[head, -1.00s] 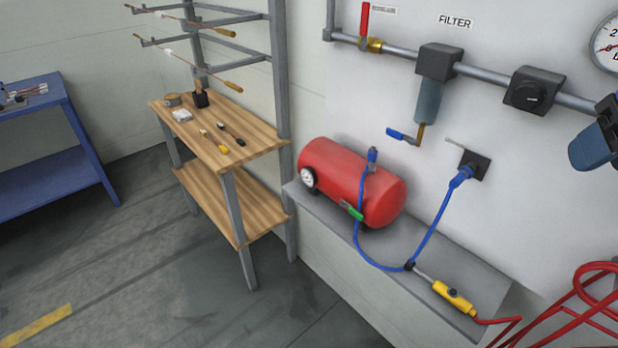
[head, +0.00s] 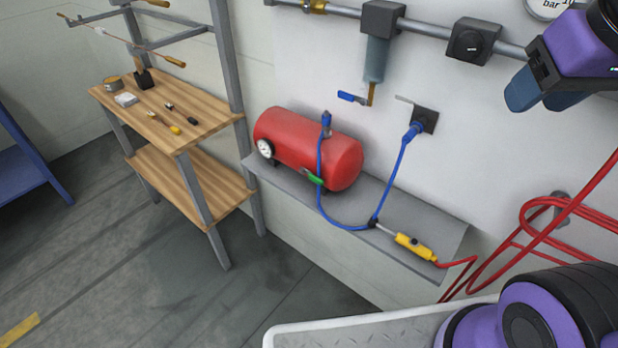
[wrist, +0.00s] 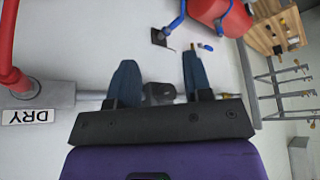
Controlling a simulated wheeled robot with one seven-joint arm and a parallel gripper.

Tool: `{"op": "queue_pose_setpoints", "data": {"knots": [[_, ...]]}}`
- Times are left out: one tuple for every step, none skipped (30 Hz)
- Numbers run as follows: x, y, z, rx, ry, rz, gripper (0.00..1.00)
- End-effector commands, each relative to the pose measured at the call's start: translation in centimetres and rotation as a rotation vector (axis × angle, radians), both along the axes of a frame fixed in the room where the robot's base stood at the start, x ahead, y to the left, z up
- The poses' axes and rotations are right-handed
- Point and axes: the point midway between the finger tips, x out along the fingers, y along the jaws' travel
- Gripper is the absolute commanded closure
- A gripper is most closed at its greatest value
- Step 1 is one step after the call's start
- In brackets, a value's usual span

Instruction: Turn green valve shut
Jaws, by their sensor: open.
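The green valve (head: 313,178) is a small green lever at the lower front of the red air tank (head: 308,150), beside the blue hose. The tank lies on a grey wall shelf. My gripper (head: 543,98) is at the upper right in the head view, well apart from the valve and higher up. In the wrist view my gripper (wrist: 160,58) has its two blue fingers spread with nothing held between them. The red tank (wrist: 218,12) is partly cut off at the top there, and I cannot make out the green valve in that view.
A blue-handled drain valve (head: 352,97) hangs under the filter. Red hose coils (head: 540,225) hang right. A wooden bench (head: 170,110) stands left.

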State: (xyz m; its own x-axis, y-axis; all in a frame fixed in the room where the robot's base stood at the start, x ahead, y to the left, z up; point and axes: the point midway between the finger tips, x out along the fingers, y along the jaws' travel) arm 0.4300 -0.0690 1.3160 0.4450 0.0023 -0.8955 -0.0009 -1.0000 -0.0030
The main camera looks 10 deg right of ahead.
Motion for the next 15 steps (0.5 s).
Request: {"op": "queue_pose_setpoints", "data": {"knots": [[0.0,0.0,0.0,0.0,0.003,0.001,0.54],[0.1,0.0,-0.1,-0.002,0.008,0.001,0.54],[0.3,0.1,-0.2,-0.004,0.019,0.002,0.54],[0.5,0.1,-0.3,-0.008,0.03,0.004,0.54],[0.7,0.1,-0.4,-0.012,0.043,0.004,0.54],[1.1,0.2,-0.6,-0.021,0.067,0.005,0.54],[1.4,0.3,-0.8,-0.029,0.087,0.006,0.54],[1.8,0.4,-1.1,-0.038,0.109,0.006,0.54],[2.3,0.5,-1.4,-0.053,0.142,0.006,0.54],[2.8,0.6,-1.7,-0.067,0.167,0.007,0.54],[3.3,0.7,-2.0,-0.081,0.191,0.007,0.54],[3.8,0.9,-2.4,-0.1,0.223,0.005,0.54],[4.3,1.0,-2.7,-0.118,0.245,0.005,0.54],[4.7,1.2,-3.0,-0.133,0.266,0.005,0.54],[5.3,1.4,-3.4,-0.158,0.294,0.004,0.54]]}}
